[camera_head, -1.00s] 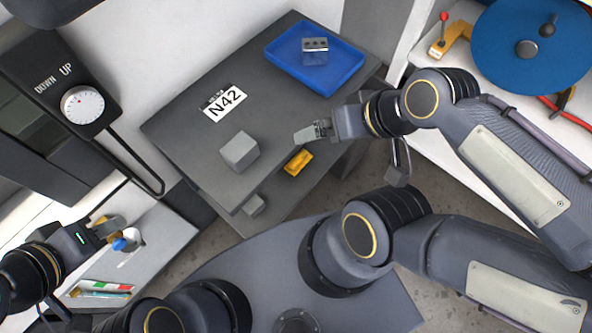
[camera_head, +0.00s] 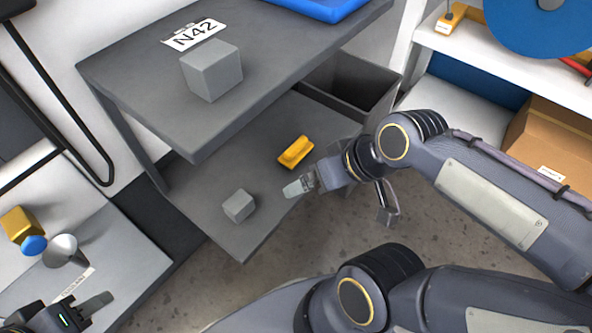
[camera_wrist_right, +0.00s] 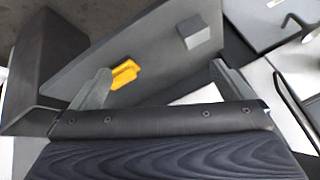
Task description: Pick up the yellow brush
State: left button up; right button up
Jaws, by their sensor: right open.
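The yellow brush (camera_head: 296,151) lies on the lower shelf (camera_head: 228,167) of the grey table. It also shows in the right wrist view (camera_wrist_right: 124,74), between the fingers and nearer the left one. My right gripper (camera_head: 300,187) is a little below and beside the brush in the head view, apart from it. In the right wrist view the right gripper (camera_wrist_right: 160,80) has its fingers wide apart with nothing held. My left gripper (camera_head: 88,312) is at the bottom left over the side surface. Its fingers are partly cut off and their opening is unclear.
A grey cube (camera_head: 239,206) sits on the lower shelf, left of the brush. The tabletop (camera_head: 130,76) overhangs the shelf and bears a larger grey cube (camera_head: 212,70) and a blue tray (camera_head: 322,8). A dark bin (camera_head: 350,85) stands behind the shelf.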

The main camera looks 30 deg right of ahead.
notch_tip(320, 180, down, 3)
jog(key=w+b, duration=0.2)
jog(key=n+g+h, duration=0.1)
jog(key=n, duration=0.4)
send_over(296, 144)
jog(key=s, duration=0.3)
notch_tip(296, 144, down, 5)
jog(key=f, duration=0.1)
jog(key=w+f+b, duration=0.1)
jog(key=f+b, duration=0.1)
jog(key=shift+w+d, duration=0.3)
jog(key=shift+w, duration=0.1)
jog(key=b+x, duration=0.2)
jog(key=x, duration=0.2)
jog(key=shift+s+f+b, duration=0.1)
jog(key=shift+f+b, duration=0.1)
jog(key=shift+b, duration=0.2)
jog(key=shift+w+a+f, duration=0.1)
jog(key=shift+w+f, duration=0.1)
jog(key=shift+f, duration=0.05)
pick_arm(q)
notch_tip(296, 144, down, 9)
jog(key=shift+r, duration=0.2)
pick_arm(e)
jog(key=shift+c, duration=0.4)
jog(key=c, duration=0.7)
jog(key=shift+o, duration=0.2)
